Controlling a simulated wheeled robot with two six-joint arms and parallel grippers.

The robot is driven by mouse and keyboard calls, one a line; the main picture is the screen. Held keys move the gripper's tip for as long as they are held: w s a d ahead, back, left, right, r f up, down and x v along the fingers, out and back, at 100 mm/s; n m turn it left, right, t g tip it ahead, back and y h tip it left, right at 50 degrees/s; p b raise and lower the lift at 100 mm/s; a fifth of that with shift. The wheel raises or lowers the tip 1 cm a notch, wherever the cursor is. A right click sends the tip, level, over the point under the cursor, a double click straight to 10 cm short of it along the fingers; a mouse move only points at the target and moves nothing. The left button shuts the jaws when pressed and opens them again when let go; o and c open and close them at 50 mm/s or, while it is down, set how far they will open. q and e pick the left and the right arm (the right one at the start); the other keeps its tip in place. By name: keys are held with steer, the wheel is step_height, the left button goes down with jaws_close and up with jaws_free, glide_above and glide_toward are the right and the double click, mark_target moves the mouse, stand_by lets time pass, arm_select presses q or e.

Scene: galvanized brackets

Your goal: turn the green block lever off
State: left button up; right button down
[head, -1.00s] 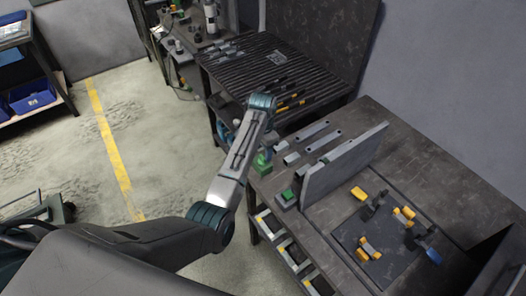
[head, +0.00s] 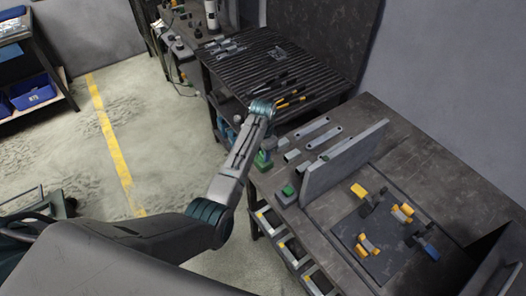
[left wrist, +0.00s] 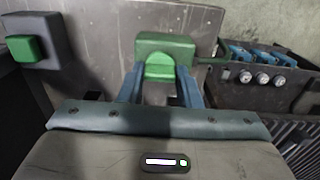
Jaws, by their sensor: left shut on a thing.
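A green block with a rounded green lever (left wrist: 160,67) is at the middle top of the left wrist view. My left gripper (left wrist: 160,76) has its two blue-grey fingers on either side of the lever and is shut on it. In the head view the green block (head: 262,160) shows at the left edge of the bench, partly hidden by my left arm. My left gripper's fingertips are hidden there behind the forearm. My right gripper is not in view.
A grey box with a green block on it (head: 287,192) stands close by, against an upright grey panel (head: 342,165). Grey brackets (head: 311,128) lie behind. A dark mat (head: 385,238) holds yellow and blue clamps. A slatted table (head: 270,75) stands beyond.

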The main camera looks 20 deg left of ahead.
arm_select(q)
steer(key=shift+n, duration=0.8)
steer(key=n, duration=0.3)
steer(key=shift+r, duration=0.1)
steer(key=n, duration=0.5)
steer(key=shift+w, duration=0.1)
steer(key=shift+n, duration=1.1)
steer(key=o, duration=1)
